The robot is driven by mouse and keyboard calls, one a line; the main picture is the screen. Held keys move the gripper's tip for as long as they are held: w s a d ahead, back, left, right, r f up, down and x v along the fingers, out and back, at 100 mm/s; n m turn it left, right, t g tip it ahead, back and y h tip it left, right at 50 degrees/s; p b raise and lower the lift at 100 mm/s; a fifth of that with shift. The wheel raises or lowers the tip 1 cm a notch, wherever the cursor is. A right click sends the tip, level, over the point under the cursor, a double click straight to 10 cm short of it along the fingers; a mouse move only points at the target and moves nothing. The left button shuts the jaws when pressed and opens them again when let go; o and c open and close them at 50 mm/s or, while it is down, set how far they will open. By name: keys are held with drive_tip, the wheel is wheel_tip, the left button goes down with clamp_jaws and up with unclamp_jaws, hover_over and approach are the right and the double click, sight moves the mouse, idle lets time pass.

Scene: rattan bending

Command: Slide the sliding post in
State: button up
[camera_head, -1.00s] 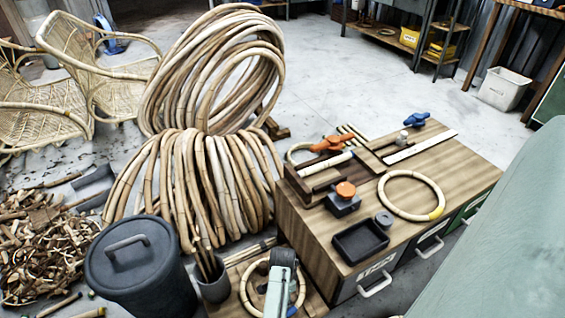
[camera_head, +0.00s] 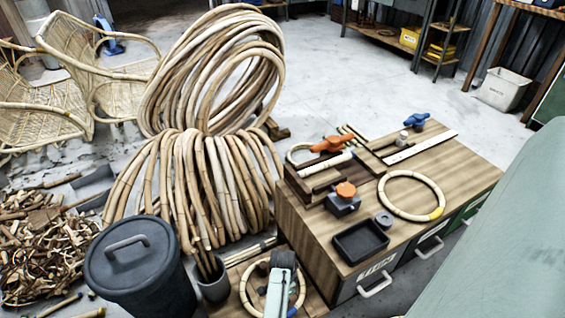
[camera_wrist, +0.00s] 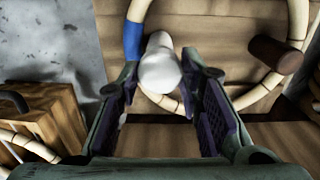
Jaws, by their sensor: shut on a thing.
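In the wrist view, a pale round-topped post (camera_wrist: 158,64), which I take to be the sliding post, stands between my two fingers. My gripper (camera_wrist: 160,72) is shut on it, with the fingers at its left and right sides. A rattan ring (camera_wrist: 264,88) with a blue band passes beside and beyond the post, above a wooden board (camera_wrist: 205,40). A dark brown peg (camera_wrist: 290,55) stands to the right, inside the ring. In the head view, the ring (camera_head: 244,291) lies low at the bottom centre. My arm hides the post and fingertips there.
A wooden cabinet (camera_head: 305,240) stands right of the ring, with clamps, a black tray (camera_head: 360,242) and another rattan ring (camera_head: 384,205) on top. A cup of sticks (camera_head: 214,287) and a lidded bin (camera_head: 140,270) stand to the left. Rattan coils (camera_head: 190,190) are behind.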

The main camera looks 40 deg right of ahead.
clamp_jaws()
drive_tip(key=w+d+b, duration=0.2)
drive_tip(key=w+b, duration=0.1)
drive_tip(key=w, duration=0.7)
drive_tip(key=shift+w+d, duration=0.35)
drive_tip(key=o, duration=0.9)
unclamp_jaws()
drive_tip(key=shift+o, duration=0.2)
wheel_tip(320, 180, up, 12)
